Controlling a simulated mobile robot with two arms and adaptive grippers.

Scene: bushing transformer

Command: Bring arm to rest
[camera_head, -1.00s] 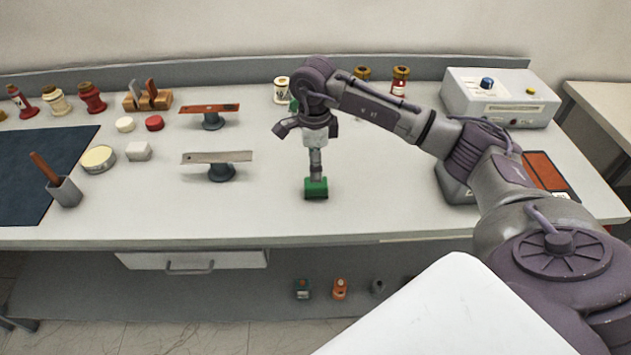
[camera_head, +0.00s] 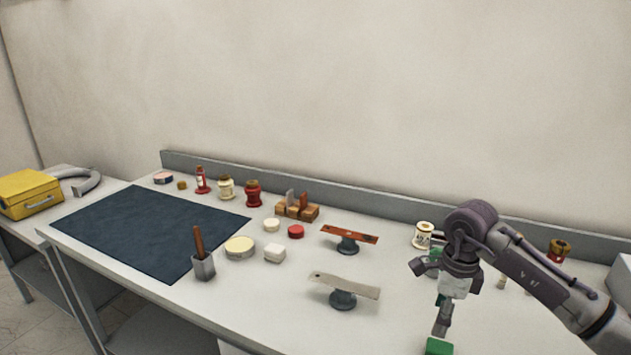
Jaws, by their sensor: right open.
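My right arm comes in from the right edge, and its gripper (camera_head: 441,328) points down over the worktable (camera_head: 270,320). The gripper is open. A green block (camera_head: 438,347) sits right at its fingertips at the bottom edge of the view, partly cut off. I cannot tell whether the fingers touch the block. Another green thing shows partly behind the wrist. My left gripper is not in view.
Left of the gripper stand a grey bar (camera_head: 345,286) and an orange bar (camera_head: 349,236) on round bases. A white spool (camera_head: 424,235) stands behind the wrist. A dark mat (camera_head: 150,230), a brush cup (camera_head: 203,266) and a yellow case (camera_head: 28,193) are farther left.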

